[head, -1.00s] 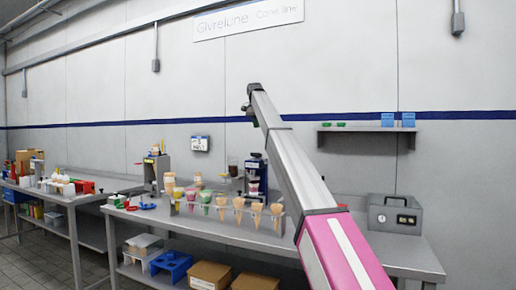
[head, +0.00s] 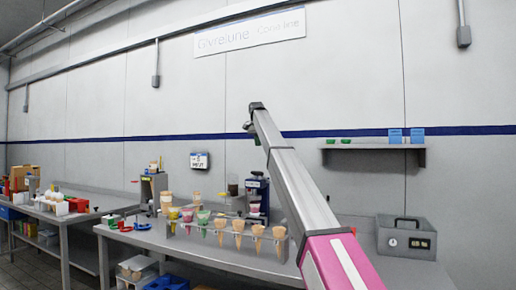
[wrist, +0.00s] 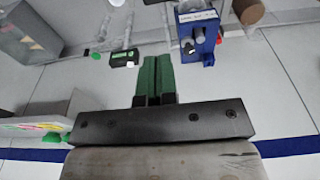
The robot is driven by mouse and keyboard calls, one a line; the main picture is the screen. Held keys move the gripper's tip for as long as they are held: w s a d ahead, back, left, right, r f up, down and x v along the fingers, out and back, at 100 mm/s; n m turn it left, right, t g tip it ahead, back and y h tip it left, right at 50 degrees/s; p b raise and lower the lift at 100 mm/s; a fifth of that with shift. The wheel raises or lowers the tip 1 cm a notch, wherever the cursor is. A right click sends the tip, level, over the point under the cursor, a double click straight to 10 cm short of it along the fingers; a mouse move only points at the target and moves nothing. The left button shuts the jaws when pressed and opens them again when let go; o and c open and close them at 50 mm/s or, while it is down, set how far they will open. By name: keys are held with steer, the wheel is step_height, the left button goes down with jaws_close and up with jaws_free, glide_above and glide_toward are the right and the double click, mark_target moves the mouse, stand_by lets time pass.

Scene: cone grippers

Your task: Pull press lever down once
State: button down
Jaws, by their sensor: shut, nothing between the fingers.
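The blue press (head: 257,188) stands on the workbench (head: 200,250) behind the row of cones, partly beside my arm. A pink item shows low in it. In the wrist view the blue press (wrist: 199,38) is at the top right, tilted in the picture, with a pale label, grey cylinders and a small dark knob. I cannot tell for sure which part is the lever. My gripper (wrist: 154,57) has green fingers lying together, empty, to the left of the press in the wrist view and apart from it.
A rack of several cones (head: 237,235) stands in front of the press. A grey machine (head: 152,190) is to its left, a grey box (head: 406,236) at the right. A wall shelf (head: 374,146) hangs above. A small black device (wrist: 125,59) lies near my fingers in the wrist view.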

steer(key=f, duration=0.6)
steer(key=w+f, duration=0.1)
steer(key=f, duration=0.2)
steer(key=shift+d, duration=0.25)
steer(key=shift+s+a+f, duration=0.1)
steer(key=shift+s+f, duration=0.2)
steer(key=shift+f, duration=0.25)
steer(key=shift+s+a+f, duration=0.1)
steer(key=shift+s+f, duration=0.15)
steer(key=shift+f, duration=0.3)
steer(key=shift+s+f, duration=0.1)
steer(key=shift+f, duration=0.45)
steer(key=shift+a, duration=0.1)
